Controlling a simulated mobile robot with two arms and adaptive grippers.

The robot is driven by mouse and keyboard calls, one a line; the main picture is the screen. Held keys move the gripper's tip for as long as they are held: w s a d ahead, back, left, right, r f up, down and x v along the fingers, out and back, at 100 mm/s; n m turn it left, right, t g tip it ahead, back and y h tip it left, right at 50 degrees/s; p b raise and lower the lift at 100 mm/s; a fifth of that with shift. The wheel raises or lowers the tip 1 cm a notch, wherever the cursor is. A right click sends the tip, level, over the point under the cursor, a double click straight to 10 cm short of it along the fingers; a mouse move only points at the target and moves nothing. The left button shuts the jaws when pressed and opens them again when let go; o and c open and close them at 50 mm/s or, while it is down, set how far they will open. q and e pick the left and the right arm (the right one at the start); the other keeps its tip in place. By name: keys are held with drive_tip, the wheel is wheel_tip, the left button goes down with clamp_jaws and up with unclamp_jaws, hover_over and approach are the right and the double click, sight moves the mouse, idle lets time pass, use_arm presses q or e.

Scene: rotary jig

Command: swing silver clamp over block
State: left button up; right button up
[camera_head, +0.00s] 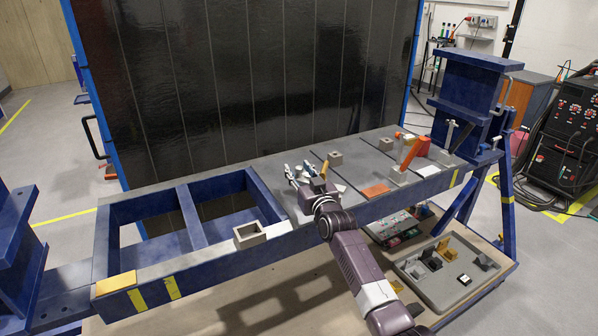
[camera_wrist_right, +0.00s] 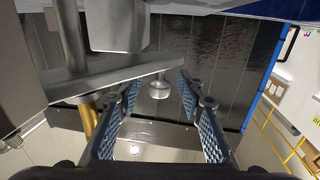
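My right gripper (camera_head: 301,172) is at the middle of the blue jig frame, over its grey top plate. In the right wrist view its two ribbed fingers are open and apart. The silver clamp (camera_wrist_right: 120,78) is a flat metal arm with a round tip; the tip shows between the open fingers, and I see no firm grip on it. A metal block (camera_wrist_right: 118,25) shows near the arm at the top of that view. In the head view the clamp is small and largely hidden by my gripper. My left gripper is not in view.
A hollow square block (camera_head: 250,235) sits on the front rail. An orange-red clamp (camera_head: 411,152) stands to the right. A parts tray (camera_head: 408,267) lies below. A dark panel (camera_head: 260,80) rises behind.

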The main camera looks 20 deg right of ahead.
drive_tip(key=shift+s, duration=6)
drive_tip(key=shift+c, duration=0.4)
